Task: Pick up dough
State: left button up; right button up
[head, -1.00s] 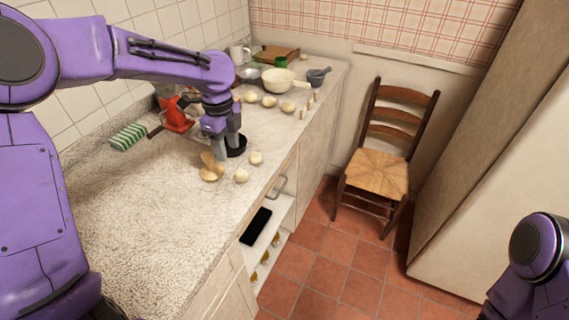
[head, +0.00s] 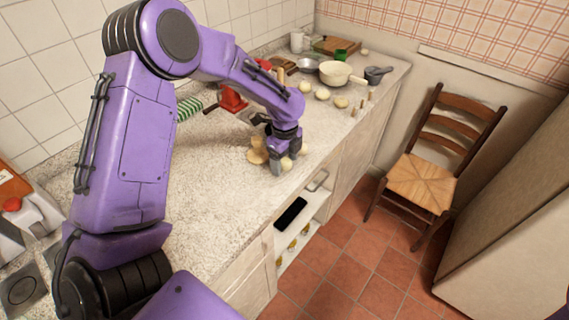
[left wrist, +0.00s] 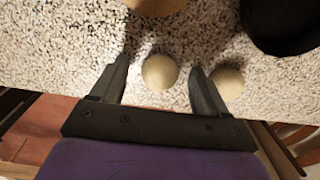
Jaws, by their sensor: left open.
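A pale round dough ball (left wrist: 160,72) lies on the speckled counter (left wrist: 70,50) between the two fingers of my left gripper (left wrist: 160,64) in the left wrist view. Gaps show on both sides of it, so the fingers are apart from it. A second dough ball (left wrist: 229,81) lies just outside the right finger. In the head view my left gripper (head: 283,161) points down at the counter near its front edge. It partly hides a dough ball (head: 287,164) there. My right gripper is out of view.
A dark round pan (left wrist: 285,22) and a tan lump (left wrist: 155,5) are close to the gripper. More pale balls (head: 322,93), a cream pot (head: 335,73) and a mortar (head: 376,75) stand farther back. The near counter (head: 215,215) is clear. A chair (head: 422,185) stands beyond.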

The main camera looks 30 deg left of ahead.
pick_arm(q)
jog(key=c, duration=1.1)
